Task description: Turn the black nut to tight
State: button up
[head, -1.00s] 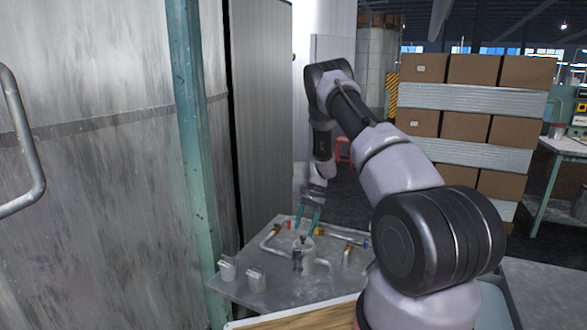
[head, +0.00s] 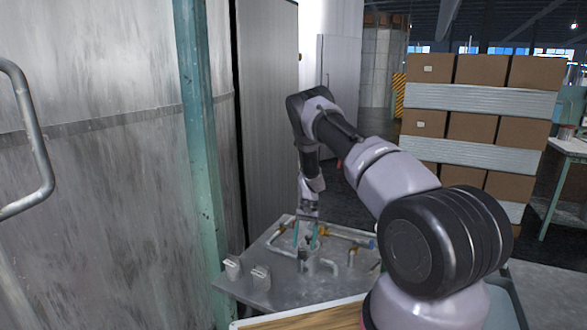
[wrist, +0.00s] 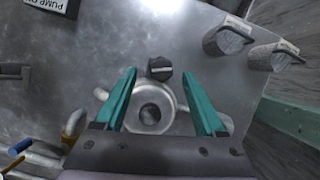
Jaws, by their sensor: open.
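A small dark nut with a paler flat face (wrist: 159,68) shows in the wrist view, at the upper rim of a round pale metal housing (wrist: 168,122) with a dark round centre. My gripper (wrist: 160,75) is open, its two teal fingers apart on either side of the housing. The nut lies between the fingertips in this view, with clear gaps on both sides; I cannot tell the height gap. In the head view my gripper (head: 305,239) points down over the housing (head: 309,264). The nut is too small there to make out surely.
The metal table (head: 262,292) carries bent pipes (head: 328,265) beside the housing. Two pale capped cylinders (wrist: 229,38) (wrist: 272,56) stand near its edge. Yellow and blue pipe parts (wrist: 73,124) lie at the lower left of the wrist view. A teal post (head: 203,170) rises left of the table.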

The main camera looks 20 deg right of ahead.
jog(key=v, duration=0.8)
jog(key=shift+w+r, duration=0.1)
jog(key=shift+r, duration=0.2)
jog(key=s+a+r+t, duration=0.1)
jog(key=s+a+r, duration=0.1)
jog(key=r, duration=0.9)
jog(key=s+a+r+t, duration=0.2)
jog(key=a+r, duration=0.2)
jog(key=r, duration=0.7)
jog(key=shift+r, duration=0.2)
jog(key=shift+a, duration=0.1)
